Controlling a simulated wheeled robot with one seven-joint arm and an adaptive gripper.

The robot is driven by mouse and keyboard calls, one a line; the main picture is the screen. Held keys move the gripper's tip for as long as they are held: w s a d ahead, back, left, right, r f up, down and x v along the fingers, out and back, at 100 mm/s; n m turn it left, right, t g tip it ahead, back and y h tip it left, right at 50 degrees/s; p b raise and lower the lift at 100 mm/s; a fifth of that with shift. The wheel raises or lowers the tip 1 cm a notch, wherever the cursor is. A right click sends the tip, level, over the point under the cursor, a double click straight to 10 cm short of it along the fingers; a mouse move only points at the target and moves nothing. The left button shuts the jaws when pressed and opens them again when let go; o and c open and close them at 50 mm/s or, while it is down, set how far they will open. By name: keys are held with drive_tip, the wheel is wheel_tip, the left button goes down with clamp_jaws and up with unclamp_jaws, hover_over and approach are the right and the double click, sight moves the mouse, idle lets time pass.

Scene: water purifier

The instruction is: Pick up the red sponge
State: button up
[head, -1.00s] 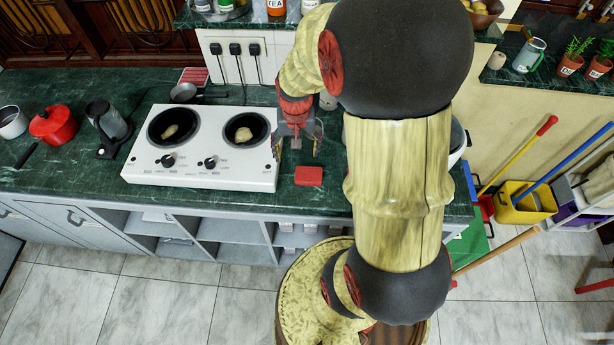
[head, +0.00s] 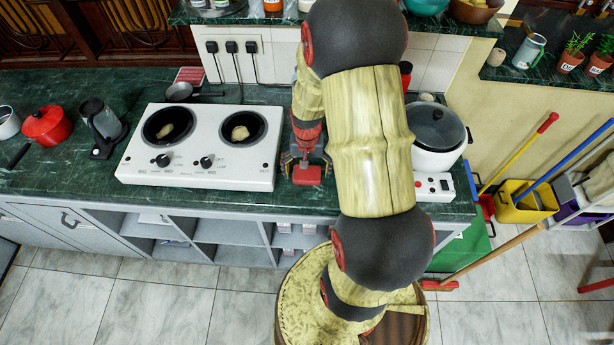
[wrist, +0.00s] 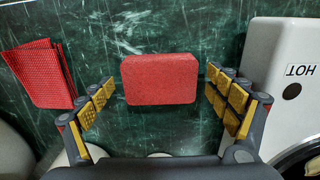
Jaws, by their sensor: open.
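The red sponge (wrist: 160,79) lies flat on the dark green marbled counter. In the wrist view it sits between the two open fingers of my gripper (wrist: 160,98), with a gap on each side. In the head view the sponge (head: 307,175) shows just in front of my gripper (head: 306,162), to the right of the white stove. My gripper is open and empty, pointing down over the sponge. I cannot tell exactly how high the fingertips are above the counter.
The white two-burner stove (head: 200,147) stands close to the left of my gripper. A folded red cloth (wrist: 43,74) lies beside one finger in the wrist view. A white cooker (head: 438,138) stands to the right. The counter's front edge is close to the sponge.

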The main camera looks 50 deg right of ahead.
sight(307, 172)
drive_tip(key=c, duration=0.3)
drive_tip(key=c, duration=0.4)
drive_tip(key=shift+c, duration=0.7)
drive_tip(key=shift+r, duration=0.45)
wheel_tip(307, 172, up, 2)
drive_tip(key=shift+r+p, duration=0.15)
drive_tip(key=shift+p, duration=0.6)
drive_tip(key=s+a+r+p, duration=0.3)
drive_tip(key=s+a+r, duration=0.4)
drive_tip(key=s, duration=0.5)
drive_tip(key=shift+a+r+p, duration=0.2)
drive_tip(key=shift+r+p, duration=0.1)
drive_tip(key=shift+r, duration=1.1)
